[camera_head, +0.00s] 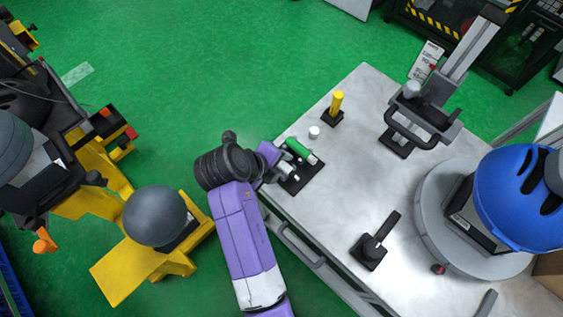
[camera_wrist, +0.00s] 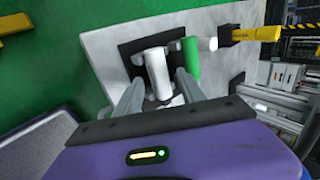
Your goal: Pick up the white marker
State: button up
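The white marker (camera_wrist: 159,74) shows in the wrist view between the two fingers of my gripper (camera_wrist: 160,84), with a small gap on each side. The fingers are apart and do not visibly grip it. A green marker (camera_wrist: 190,60) stands just right of the right finger. Both are at a black holder (camera_wrist: 126,48) on the table. In the head view my gripper (camera_head: 277,174) is at the table's left edge beside the black holder (camera_head: 305,179). The green marker (camera_head: 298,149) shows there too, while my arm partly hides the white one.
The grey table (camera_head: 335,185) also bears a yellow cylinder (camera_head: 337,102) on a black base, a small white cylinder (camera_head: 314,132), a black lever device (camera_head: 370,251), a press-like stand (camera_head: 425,112) and a blue dome (camera_head: 515,215). The middle of the table is clear.

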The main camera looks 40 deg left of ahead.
grip_shut()
jog(key=shift+r, duration=0.15)
